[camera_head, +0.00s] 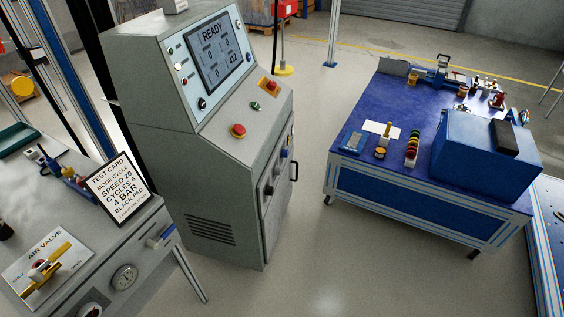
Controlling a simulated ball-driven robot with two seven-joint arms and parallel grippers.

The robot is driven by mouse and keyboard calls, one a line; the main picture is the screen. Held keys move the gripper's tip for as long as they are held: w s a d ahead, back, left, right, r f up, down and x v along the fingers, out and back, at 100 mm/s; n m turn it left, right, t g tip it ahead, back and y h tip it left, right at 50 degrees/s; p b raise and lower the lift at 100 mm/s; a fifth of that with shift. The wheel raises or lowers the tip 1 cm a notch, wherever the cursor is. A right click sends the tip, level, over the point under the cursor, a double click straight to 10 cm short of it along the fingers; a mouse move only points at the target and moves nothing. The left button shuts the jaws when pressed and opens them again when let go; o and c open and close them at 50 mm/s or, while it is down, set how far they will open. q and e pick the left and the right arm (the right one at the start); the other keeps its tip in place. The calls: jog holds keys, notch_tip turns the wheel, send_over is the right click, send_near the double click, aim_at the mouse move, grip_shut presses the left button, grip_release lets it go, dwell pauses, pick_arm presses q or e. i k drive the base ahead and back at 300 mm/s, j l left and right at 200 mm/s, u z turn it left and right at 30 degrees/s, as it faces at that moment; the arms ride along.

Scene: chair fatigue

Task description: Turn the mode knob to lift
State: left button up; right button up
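A grey control console (190,150) stands left of centre with a sloped front panel. Its screen (212,52) reads READY above several number fields. A small black round knob (202,103) sits at the panel's lower left, below the screen. It may be the mode knob, but its label and setting are too small to read. A red mushroom button (238,131), a green button (255,106) and a red button on an orange plate (269,85) are on the lower ledge. Neither of my grippers is in view.
A grey bench at left holds a test card (118,188) and a yellow-handled air valve (47,268), with a gauge (124,277) on its front. A blue wheeled table (350,108) with a blue box (480,150) stands at right. Floor between console and table is clear.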

aim_at(270, 189)
jog(key=i+l+u, duration=0.1)
jog(key=l+u, duration=0.1)
jog(key=u, duration=0.25)
jog(key=i+l+u, duration=0.1)
jog(key=l+u, duration=0.35)
jog(key=l, duration=0.3)
jog(key=l+u, duration=0.45)
jog(key=l, duration=0.3)
